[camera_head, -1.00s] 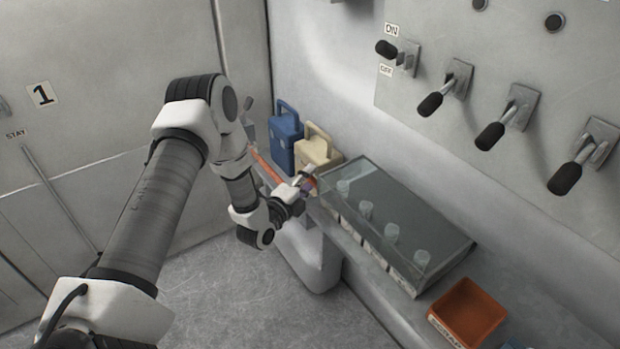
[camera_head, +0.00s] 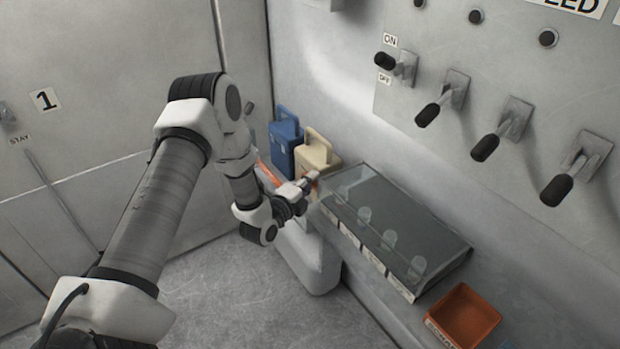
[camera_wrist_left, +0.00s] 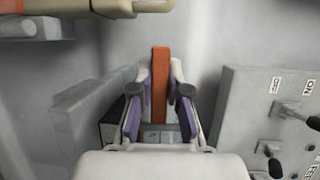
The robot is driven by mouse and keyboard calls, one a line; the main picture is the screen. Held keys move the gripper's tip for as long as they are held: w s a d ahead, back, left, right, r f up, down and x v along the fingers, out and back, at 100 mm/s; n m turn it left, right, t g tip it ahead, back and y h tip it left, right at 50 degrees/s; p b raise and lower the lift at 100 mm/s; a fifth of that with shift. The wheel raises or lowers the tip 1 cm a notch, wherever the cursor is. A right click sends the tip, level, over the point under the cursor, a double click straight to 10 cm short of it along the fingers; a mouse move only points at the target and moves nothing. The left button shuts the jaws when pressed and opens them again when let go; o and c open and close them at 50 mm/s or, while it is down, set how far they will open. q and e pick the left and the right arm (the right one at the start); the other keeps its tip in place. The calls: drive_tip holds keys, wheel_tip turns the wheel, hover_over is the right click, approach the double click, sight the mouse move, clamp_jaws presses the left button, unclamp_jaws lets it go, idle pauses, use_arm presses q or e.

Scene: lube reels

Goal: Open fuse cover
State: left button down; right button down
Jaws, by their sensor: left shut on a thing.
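The fuse box with its see-through fuse cover (camera_head: 400,215) lies on the ledge in the head view, with several pale cylindrical fuses (camera_head: 389,239) showing. I cannot tell whether the cover is raised at all. The bar's lower end is hidden by the gripper. A translucent panel (camera_wrist_left: 75,115) shows to its left. My right gripper is not in view.
A blue canister (camera_head: 284,145) and a cream canister (camera_head: 315,155) stand behind the gripper. An orange bin (camera_head: 463,315) sits on the ledge at lower right. Several black-handled levers (camera_head: 485,147) stick out from the wall panel above the box. The floor (camera_head: 225,290) is clear.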

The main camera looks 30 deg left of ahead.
use_arm(q)
drive_tip(key=w+d+r+m+g+p, duration=0.1)
drive_tip(key=w+d+r+g+p, duration=0.1)
drive_tip(key=w+r+p, duration=0.3)
drive_tip(key=w+d+r+g+y+p, duration=0.1)
drive_tip(key=w+d+r+g+p, duration=0.2)
drive_tip(key=w+r+p, duration=0.3)
drive_tip(key=shift+w+d+r+m+g+p, duration=0.2)
drive_tip(key=shift+w+m+g+p, duration=0.25)
drive_tip(key=shift+w, duration=0.45)
drive_tip(key=shift+r, duration=0.1)
